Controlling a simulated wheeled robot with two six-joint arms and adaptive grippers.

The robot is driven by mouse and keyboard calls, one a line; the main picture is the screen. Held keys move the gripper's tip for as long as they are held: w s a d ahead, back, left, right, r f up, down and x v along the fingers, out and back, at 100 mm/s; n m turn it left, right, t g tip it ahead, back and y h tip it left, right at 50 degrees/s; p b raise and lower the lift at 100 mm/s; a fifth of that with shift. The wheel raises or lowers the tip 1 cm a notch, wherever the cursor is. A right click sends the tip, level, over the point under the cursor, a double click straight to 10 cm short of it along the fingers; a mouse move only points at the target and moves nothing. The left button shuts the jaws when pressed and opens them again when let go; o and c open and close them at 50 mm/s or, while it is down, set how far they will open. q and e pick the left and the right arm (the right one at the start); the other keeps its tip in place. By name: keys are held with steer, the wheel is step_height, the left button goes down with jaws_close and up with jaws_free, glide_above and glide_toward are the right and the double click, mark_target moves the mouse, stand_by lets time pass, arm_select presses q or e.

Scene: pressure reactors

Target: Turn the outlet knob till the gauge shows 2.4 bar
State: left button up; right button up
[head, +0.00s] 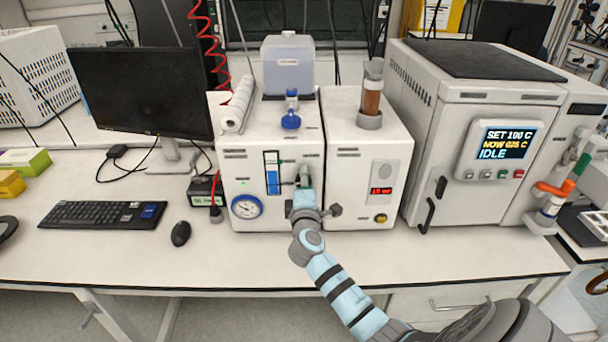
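The white reactor unit (270,160) stands mid-bench. A round gauge with a blue rim (246,207) is on its lower left front; its needle is too small to read. My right gripper (304,182) is up against the front panel, right of the blue level tube (272,174). The fingers are small and partly hidden by my wrist, so whether they are closed on a knob cannot be told. A dark knob-like part (336,210) shows just right of my wrist; I cannot tell whether it is the outlet knob. My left gripper is out of view.
A red digital display (382,190) and a yellow button (380,218) are on the right-hand module. A large white oven (460,170) with an IDLE screen (505,142) stands right. A monitor (140,92), keyboard (102,214) and mouse (181,233) are left. The bench front is clear.

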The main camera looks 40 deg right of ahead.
steer(key=n+p, duration=0.2)
steer(key=n, duration=0.2)
steer(key=shift+r+n, duration=0.1)
steer(key=shift+n, duration=0.2)
steer(key=n+p, duration=0.1)
steer(key=n, duration=0.1)
steer(key=shift+n+p, duration=0.3)
steer(key=n, duration=0.2)
steer(key=shift+n, duration=0.4)
steer(key=n, duration=0.5)
steer(key=shift+a, duration=0.1)
steer(key=o, duration=1.2)
